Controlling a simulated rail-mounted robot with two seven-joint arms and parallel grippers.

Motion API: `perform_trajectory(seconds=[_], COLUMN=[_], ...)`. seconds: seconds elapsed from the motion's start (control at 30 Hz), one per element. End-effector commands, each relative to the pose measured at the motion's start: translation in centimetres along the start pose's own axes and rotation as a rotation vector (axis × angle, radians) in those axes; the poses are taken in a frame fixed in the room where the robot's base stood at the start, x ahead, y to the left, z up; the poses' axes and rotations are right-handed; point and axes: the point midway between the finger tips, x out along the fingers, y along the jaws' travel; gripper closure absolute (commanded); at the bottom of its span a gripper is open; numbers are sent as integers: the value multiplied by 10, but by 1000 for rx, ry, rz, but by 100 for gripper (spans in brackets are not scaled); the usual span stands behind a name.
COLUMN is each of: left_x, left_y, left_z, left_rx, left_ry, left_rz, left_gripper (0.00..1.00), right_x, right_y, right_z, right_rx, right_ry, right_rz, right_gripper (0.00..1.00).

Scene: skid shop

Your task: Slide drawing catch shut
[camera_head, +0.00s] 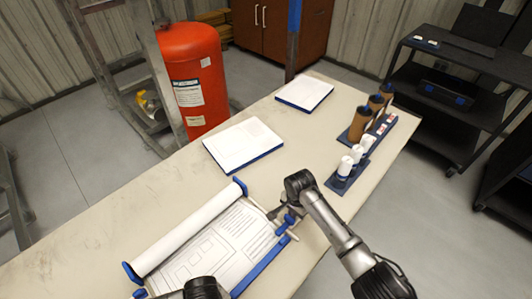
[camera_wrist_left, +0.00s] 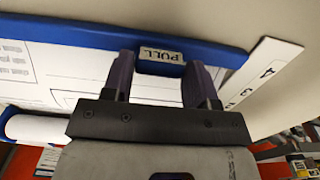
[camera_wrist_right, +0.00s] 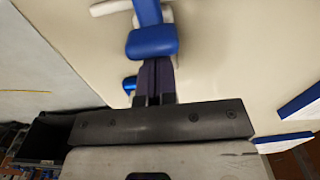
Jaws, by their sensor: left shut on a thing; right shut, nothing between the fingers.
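The drawing sheet (camera_head: 215,248) lies pulled out from a white roll with blue end caps. A blue bar (camera_head: 262,266) runs along its right edge. In the left wrist view, my left gripper (camera_wrist_left: 161,72) has its fingers on either side of the bar's blue tab (camera_wrist_left: 164,57) marked PULL, shut on it. The catch, with a blue knob (camera_wrist_right: 152,41) and pale rod ends, sits near the bar's far end; it also shows in the head view (camera_head: 290,218). My right gripper (camera_wrist_right: 155,80) is shut and empty, its fingertips right at the knob; contact is unclear.
A white pad (camera_head: 243,142) and another pad (camera_head: 305,91) lie farther back on the bench. A red tank (camera_head: 195,75) stands behind. Bench between pads and rack is clear.

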Motion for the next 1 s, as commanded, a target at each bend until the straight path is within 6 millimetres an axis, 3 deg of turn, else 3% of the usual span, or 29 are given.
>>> perform_trajectory(seconds=[0.27, 1.0], left_x=[-2, -1], left_y=[1, 1], left_z=[2, 2], left_rx=[3, 3], left_ry=[-5, -5], left_rz=[3, 3], left_gripper=[68, 68], right_x=[-5, -47], right_y=[0, 0], right_z=[2, 2], right_rx=[-1, 0], right_ry=[0, 0], right_rz=[-1, -1], right_gripper=[100, 100])
